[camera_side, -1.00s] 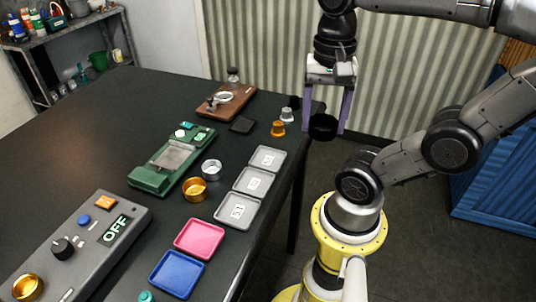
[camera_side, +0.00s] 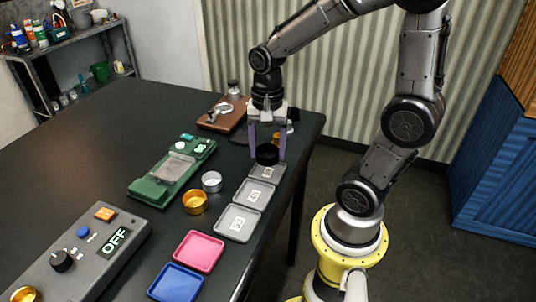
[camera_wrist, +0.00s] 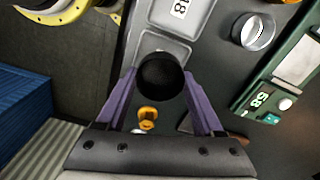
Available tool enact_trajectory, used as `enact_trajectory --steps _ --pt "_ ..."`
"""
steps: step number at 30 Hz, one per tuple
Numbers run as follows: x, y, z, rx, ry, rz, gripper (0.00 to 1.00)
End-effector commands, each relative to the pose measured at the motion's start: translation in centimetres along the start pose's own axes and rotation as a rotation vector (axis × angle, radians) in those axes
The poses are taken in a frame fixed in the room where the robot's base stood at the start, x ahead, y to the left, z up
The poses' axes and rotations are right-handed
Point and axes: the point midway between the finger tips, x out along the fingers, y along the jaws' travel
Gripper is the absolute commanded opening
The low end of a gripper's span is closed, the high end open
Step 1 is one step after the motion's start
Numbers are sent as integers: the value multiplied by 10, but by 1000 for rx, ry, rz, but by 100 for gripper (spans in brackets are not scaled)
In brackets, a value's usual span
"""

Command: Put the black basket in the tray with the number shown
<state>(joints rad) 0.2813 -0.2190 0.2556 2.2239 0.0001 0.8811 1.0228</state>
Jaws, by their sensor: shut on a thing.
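The black basket (camera_side: 267,154) is held between the purple fingers of my gripper (camera_side: 267,157), above the farthest of three grey trays (camera_side: 267,172). In the wrist view the basket (camera_wrist: 160,76) sits between the fingertips and hides part of that tray (camera_wrist: 150,44). I cannot tell how high it is above the tray.
A silver ring (camera_side: 212,181) and gold ring (camera_side: 195,201) stand left of the trays. A pink tray (camera_side: 198,250) and blue tray (camera_side: 175,283) lie nearer. A grey control box (camera_side: 85,250) reads OFF. A brown board (camera_side: 222,120) is at the back. The table's right edge is close to the trays.

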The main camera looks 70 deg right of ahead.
Motion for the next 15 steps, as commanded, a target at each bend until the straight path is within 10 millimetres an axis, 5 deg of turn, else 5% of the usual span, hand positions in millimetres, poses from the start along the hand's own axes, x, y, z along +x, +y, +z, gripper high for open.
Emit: enact_trajectory --steps 5,15 --pt "20 1 1 0 -1 2 6" --pt "22 1 0 0 0 0 6"
